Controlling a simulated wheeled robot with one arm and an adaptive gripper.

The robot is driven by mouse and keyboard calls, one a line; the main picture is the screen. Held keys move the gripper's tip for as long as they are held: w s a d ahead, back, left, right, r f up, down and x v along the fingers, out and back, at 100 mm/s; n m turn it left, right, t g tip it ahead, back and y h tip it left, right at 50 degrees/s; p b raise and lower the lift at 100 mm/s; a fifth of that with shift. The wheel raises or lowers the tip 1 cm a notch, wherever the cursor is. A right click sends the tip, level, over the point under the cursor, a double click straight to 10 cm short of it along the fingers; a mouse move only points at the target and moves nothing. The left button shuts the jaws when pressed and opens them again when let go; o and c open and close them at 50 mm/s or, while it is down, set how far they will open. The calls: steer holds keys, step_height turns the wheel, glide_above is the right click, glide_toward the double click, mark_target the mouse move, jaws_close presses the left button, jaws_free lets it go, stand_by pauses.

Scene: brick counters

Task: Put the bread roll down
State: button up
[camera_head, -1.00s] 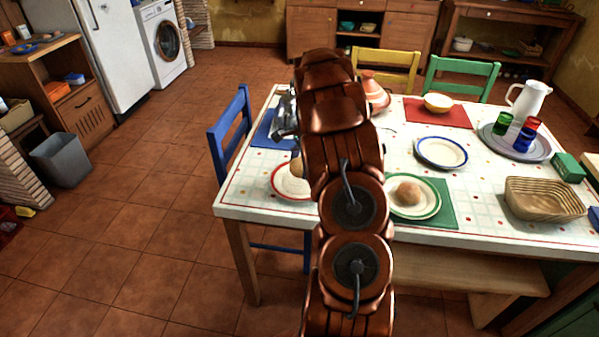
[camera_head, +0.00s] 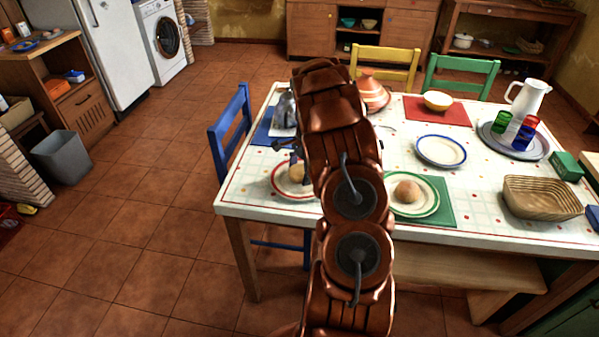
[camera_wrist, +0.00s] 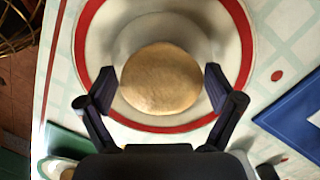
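A round, light-brown bread roll (camera_wrist: 161,78) lies on a white plate with a red rim (camera_wrist: 240,40), seen from above in the wrist view. My gripper (camera_wrist: 161,88) has its two dark fingers on either side of the roll, spread apart, with a narrow gap on each side. In the head view the roll (camera_head: 297,171) shows on the red-rimmed plate (camera_head: 283,189) at the table's front left, partly hidden by my arm. The gripper (camera_head: 289,150) shows just above it, mostly behind the arm. A second roll (camera_head: 407,191) sits on a green-rimmed plate (camera_head: 403,210).
The table (camera_head: 240,197) also bears a grey metal kettle (camera_head: 285,110), a striped cone-lidded pot (camera_head: 371,93), a blue-rimmed plate (camera_head: 441,151), a wicker basket (camera_head: 541,198) and a tray with cups (camera_head: 486,138). A blue chair (camera_head: 232,132) stands at the left edge.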

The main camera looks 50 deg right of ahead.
steer(key=shift+o, duration=0.2)
step_height(320, 180, up, 12)
steer(key=d+b, duration=0.2)
stand_by(0.6)
steer(key=s+a+r+n, duration=0.3)
steer(key=a, duration=0.6)
steer(key=s+a+r+n+g+h, duration=0.1)
steer(key=s+a+r+n, duration=0.2)
steer(key=a, duration=0.5)
steer(key=s+a+r+n, duration=0.2)
steer(key=s+a+n, duration=0.15)
steer(key=a, duration=0.55)
steer(key=s+a+f+n, duration=0.2)
steer(key=s+a+n, duration=0.4)
steer(key=s, duration=0.4)
steer(key=s+a+f+n+g+h, duration=0.1)
steer(key=s+a+f+n, duration=0.1)
steer(key=s+a+n, duration=0.4)
steer(key=s+a, duration=0.1)
steer(key=s, duration=0.3)
steer(key=shift+s+a+n, duration=0.15)
steer(key=shift+s+n, duration=0.2)
steer(key=shift+s, duration=0.05)
